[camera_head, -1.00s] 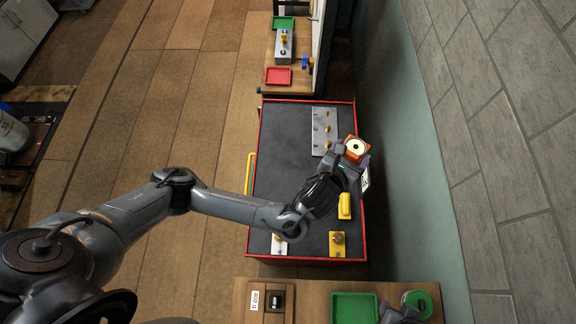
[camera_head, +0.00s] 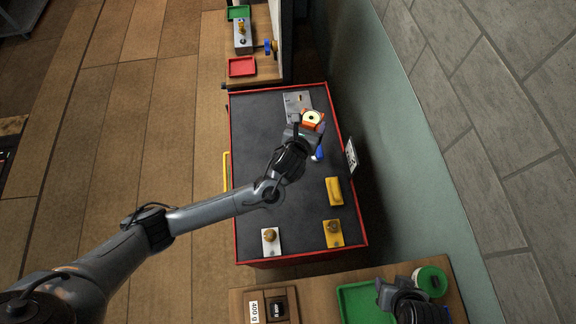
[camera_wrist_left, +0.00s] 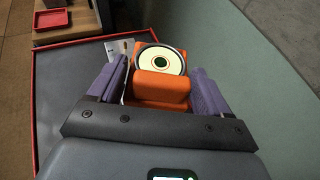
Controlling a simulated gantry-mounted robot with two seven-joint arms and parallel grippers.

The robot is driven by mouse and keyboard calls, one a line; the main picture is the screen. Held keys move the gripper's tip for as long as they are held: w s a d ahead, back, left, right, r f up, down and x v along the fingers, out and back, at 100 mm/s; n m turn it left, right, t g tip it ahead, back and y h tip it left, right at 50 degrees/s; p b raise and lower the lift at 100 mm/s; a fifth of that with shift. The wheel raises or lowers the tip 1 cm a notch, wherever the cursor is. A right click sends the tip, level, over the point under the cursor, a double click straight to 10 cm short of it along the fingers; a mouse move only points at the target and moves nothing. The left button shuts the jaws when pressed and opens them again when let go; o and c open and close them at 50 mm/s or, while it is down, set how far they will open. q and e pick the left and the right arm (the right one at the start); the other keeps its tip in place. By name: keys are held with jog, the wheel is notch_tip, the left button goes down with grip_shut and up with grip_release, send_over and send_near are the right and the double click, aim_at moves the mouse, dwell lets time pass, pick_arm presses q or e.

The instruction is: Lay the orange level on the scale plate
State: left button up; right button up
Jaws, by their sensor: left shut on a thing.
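The orange level (camera_head: 313,121) has a round pale bubble dial on top. My left gripper (camera_head: 306,127) is shut on it over the far part of the dark-topped table (camera_head: 265,150). In the left wrist view the level (camera_wrist_left: 160,88) sits between the purple fingers (camera_wrist_left: 157,92), dial upward. A grey metal plate with small pegs (camera_head: 295,99) lies just beyond and is partly hidden by the level. I cannot tell which surface is the scale plate. My right gripper (camera_head: 400,300) is at the bottom right; its jaws are unclear.
A blue-ended object (camera_head: 319,153) shows beside the left gripper. A yellow block (camera_head: 334,191), a yellow plate with a knob (camera_head: 333,234) and a white plate with a knob (camera_head: 270,241) lie nearer. A wall runs along the right.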

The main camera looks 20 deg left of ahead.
pick_arm(q)
jog(key=shift+n+y, duration=0.4)
jog(key=shift+y, duration=0.1)
jog(key=a+f+b, duration=0.1)
jog(key=f+b, duration=0.1)
jog(key=f, duration=0.4)
jog(key=a+f+b, duration=0.1)
jog(key=f+b, duration=0.2)
jog(key=f, duration=0.4)
jog(key=s+a+f+b, duration=0.1)
jog(key=f+b, duration=0.2)
jog(key=f, duration=0.4)
jog(key=shift+a, duration=0.2)
pick_arm(e)
notch_tip(320, 180, down, 10)
jog(key=shift+f, duration=0.2)
pick_arm(q)
jog(key=shift+f+b, duration=0.65)
jog(key=shift+f, duration=1.7)
pick_arm(e)
jog(key=shift+f, duration=0.45)
pick_arm(q)
jog(key=shift+f, duration=0.1)
jog(key=o, duration=1)
